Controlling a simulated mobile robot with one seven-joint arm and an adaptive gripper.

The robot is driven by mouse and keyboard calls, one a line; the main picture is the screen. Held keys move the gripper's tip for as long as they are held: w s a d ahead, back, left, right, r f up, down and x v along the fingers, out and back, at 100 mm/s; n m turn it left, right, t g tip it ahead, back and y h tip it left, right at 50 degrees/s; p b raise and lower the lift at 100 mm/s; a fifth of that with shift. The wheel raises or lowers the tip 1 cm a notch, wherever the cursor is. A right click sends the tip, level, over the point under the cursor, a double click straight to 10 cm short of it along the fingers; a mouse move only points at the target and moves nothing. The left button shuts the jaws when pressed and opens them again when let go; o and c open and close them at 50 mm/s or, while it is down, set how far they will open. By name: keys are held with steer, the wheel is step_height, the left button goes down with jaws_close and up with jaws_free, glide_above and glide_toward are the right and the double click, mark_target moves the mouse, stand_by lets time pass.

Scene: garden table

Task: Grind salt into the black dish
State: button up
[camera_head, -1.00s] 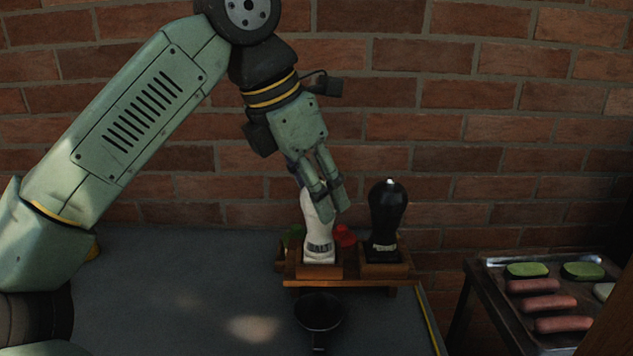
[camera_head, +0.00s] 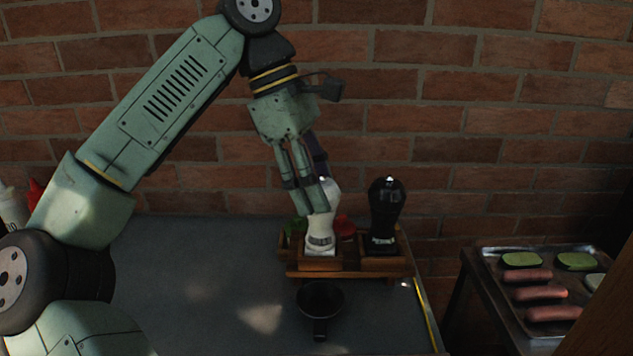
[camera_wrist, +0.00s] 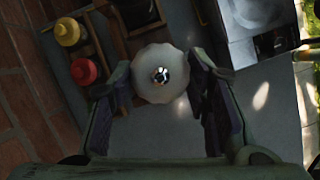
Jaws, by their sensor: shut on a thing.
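The white mill (camera_head: 320,236) stands upright in the left front compartment of a small wooden rack (camera_head: 350,275). My gripper (camera_head: 313,198) is shut on its upper part, reaching down from above. In the wrist view, the mill's pale round top (camera_wrist: 160,73) with a metal knob sits between the fingers. The black mill (camera_head: 386,215) stands upright to its right in the same rack. The black dish (camera_head: 321,297), with a short handle toward the front, lies on the grey table in front of the rack, apart from the gripper.
Red (camera_wrist: 84,71) and yellow (camera_wrist: 67,31) bottles stand beside the mill. At right, a metal tray (camera_head: 495,273) holds sausages and green slices. A brick wall is behind. The table (camera_head: 190,290) left of the dish is clear.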

steer(key=shift+m+g, duration=0.3)
steer(key=shift+m, duration=0.8)
steer(key=shift+y, duration=0.3)
stand_by(0.3)
steer(key=o, duration=1.2)
